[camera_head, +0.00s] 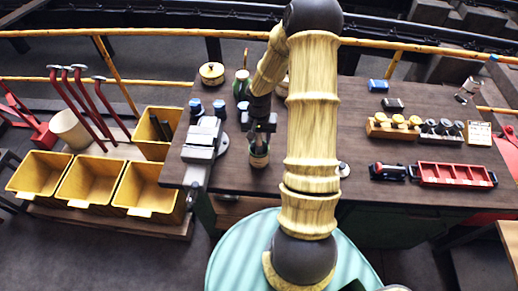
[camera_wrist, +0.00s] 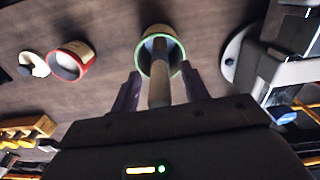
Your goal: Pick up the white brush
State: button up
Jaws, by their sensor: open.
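There the brush is mostly hidden by my gripper.
A grey vise (camera_head: 202,140) stands just left of the cup on the brown table (camera_head: 330,130). A red-rimmed cup (camera_wrist: 72,62) shows in the wrist view. A red tray (camera_head: 455,174) and wooden racks are at the right. Yellow bins (camera_head: 92,180) stand off the table's left side.

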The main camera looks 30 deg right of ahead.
grip_shut()
jog(key=shift+r, duration=0.1)
notch_tip(320, 180, up, 10)
jog(key=shift+f+b, duration=0.1)
jog(key=shift+b, duration=0.9)
